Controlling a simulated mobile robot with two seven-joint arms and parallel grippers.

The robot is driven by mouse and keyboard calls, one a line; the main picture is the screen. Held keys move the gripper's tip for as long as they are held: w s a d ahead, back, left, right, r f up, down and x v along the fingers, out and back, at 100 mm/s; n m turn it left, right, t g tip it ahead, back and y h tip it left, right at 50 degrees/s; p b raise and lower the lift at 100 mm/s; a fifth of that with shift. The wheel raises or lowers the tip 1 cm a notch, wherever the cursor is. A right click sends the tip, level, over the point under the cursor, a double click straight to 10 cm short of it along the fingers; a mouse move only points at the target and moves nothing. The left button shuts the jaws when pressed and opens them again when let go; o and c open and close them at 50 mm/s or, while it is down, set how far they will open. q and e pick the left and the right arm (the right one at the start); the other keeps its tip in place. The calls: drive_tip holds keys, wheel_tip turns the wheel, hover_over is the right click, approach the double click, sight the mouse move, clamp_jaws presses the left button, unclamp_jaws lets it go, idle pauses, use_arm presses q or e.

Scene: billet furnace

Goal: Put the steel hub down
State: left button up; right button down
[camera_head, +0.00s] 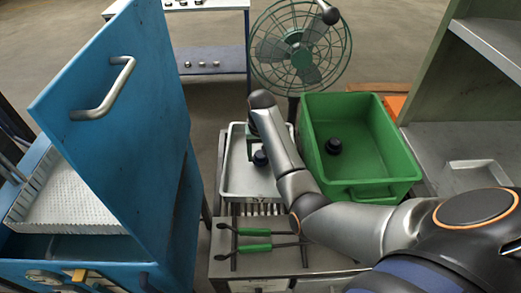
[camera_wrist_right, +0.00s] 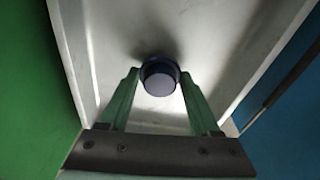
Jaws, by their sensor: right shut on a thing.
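The steel hub (camera_wrist_right: 160,77) is dark and round with a paler end face. In the right wrist view it sits between the green fingertips of my right gripper (camera_wrist_right: 160,84), which is shut on it. In the head view the hub (camera_head: 261,158) shows as a dark piece below my right gripper (camera_head: 257,146), over the pale metal tray (camera_head: 238,186). The tray surface lies behind the hub in the wrist view, with a dark shadow near it. I cannot tell whether the hub touches the tray. My arm hides part of the tray. My left gripper is not in view.
A green bin (camera_head: 398,152) with a dark round part (camera_head: 334,146) inside stands right of the tray. Green-handled tongs (camera_head: 255,232) lie in front. A blue furnace with a raised door (camera_head: 118,120) stands left. A green fan (camera_head: 300,48) stands behind.

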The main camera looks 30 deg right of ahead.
drive_tip(key=shift+w+f, duration=0.1)
drive_tip(key=shift+f, duration=0.05)
drive_tip(key=shift+a, duration=0.1)
drive_tip(key=shift+c, duration=0.5)
unclamp_jaws()
drive_tip(key=shift+s, duration=0.2)
